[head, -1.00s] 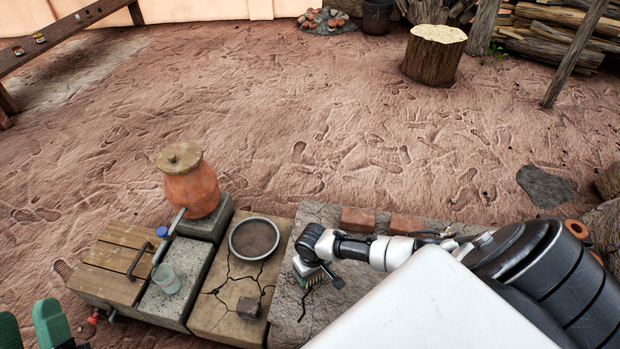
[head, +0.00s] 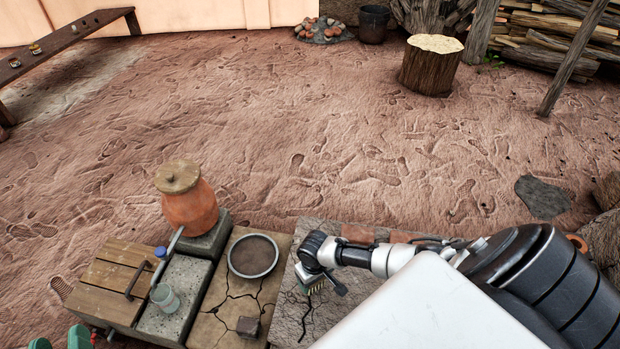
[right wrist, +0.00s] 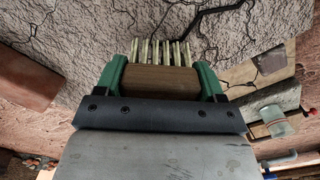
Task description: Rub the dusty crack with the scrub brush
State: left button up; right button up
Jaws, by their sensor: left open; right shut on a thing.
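The scrub brush, a brown wooden block (right wrist: 160,80) with pale bristles (right wrist: 172,50), is clamped between the green fingers of my right gripper (right wrist: 160,86). Its bristles point at the rough grey slab (right wrist: 90,30). A dark branching crack (right wrist: 205,18) lies just beyond the bristle tips, towards the right. In the head view the brush (head: 314,286) is low over the grey slab, beside the upper end of the dark crack (head: 304,318). I cannot tell whether the bristles touch. My left gripper (head: 59,341) is open and empty at the bottom left edge, partly cut off.
Left of the slab, a cracked tan block holds a round bowl (head: 253,256) and a small dark cube (head: 248,327). Further left are a lidded clay pot (head: 190,205), a glass (head: 165,298) and a wooden lid (head: 108,283). Bricks (head: 357,233) line the slab's far edge.

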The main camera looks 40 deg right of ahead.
jog(key=shift+r+p, duration=0.4)
jog(key=shift+r, duration=0.05)
jog(key=shift+r+p, duration=0.7)
jog(key=shift+p, duration=0.05)
jog(key=shift+r+p, duration=0.3)
jog(key=shift+p, duration=0.05)
jog(key=shift+r+p, duration=0.55)
jog(key=shift+p, duration=0.05)
jog(key=shift+r+p, duration=0.3)
jog(key=shift+p, duration=0.05)
jog(key=shift+r+p, duration=0.75)
jog(key=shift+p, duration=0.15)
jog(key=shift+r, duration=0.1)
pick_arm(q)
jog(key=s+a+f+g+y, duration=0.4)
jog(key=s+a+f+g, duration=0.2)
jog(key=s+f+g, duration=0.3)
jog(key=s+g, duration=0.3)
jog(key=g, duration=0.2)
jog(key=shift+s+a+f+n, duration=0.2)
jog(key=shift+s+n, duration=0.05)
jog(key=shift+n, duration=0.15)
